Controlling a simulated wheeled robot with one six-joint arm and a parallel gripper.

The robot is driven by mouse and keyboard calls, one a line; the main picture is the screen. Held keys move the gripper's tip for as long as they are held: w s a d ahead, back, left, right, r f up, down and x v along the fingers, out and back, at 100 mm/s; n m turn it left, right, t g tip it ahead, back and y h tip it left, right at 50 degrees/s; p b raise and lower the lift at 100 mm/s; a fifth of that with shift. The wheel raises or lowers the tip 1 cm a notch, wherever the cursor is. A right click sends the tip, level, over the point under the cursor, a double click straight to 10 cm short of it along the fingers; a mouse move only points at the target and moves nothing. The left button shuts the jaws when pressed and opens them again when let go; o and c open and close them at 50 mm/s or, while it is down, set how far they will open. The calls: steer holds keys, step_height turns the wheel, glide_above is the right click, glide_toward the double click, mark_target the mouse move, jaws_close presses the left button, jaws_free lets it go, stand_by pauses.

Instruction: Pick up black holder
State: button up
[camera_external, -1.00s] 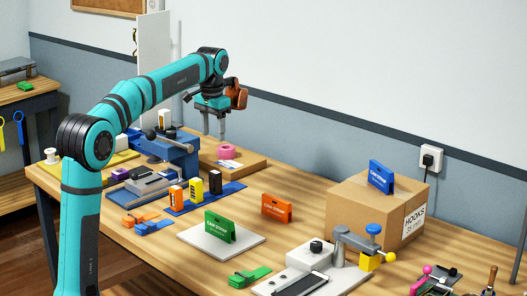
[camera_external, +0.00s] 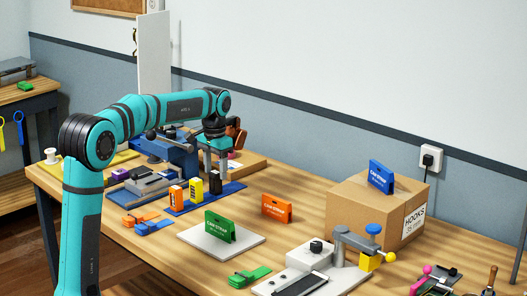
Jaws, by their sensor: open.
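The black holder (camera_external: 215,183) stands upright at the right end of a row on a blue mat (camera_external: 236,187). My gripper (camera_external: 212,174) points straight down just above or at the holder's top, with its two fingers apart. I cannot tell from this view whether the fingers are around the holder or behind it. Nothing shows between the fingers apart from the holder's upper part.
A yellow holder (camera_external: 196,190) and an orange one (camera_external: 176,199) stand left of the black one. A blue machine (camera_external: 178,158) is close behind. A wooden board (camera_external: 250,165) lies behind right. A green holder (camera_external: 220,227) stands on a white plate in front.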

mark_target(215, 183)
steer(key=shift+a+f, duration=0.1)
steer(key=shift+f, duration=2.55)
steer(key=c, duration=1.1)
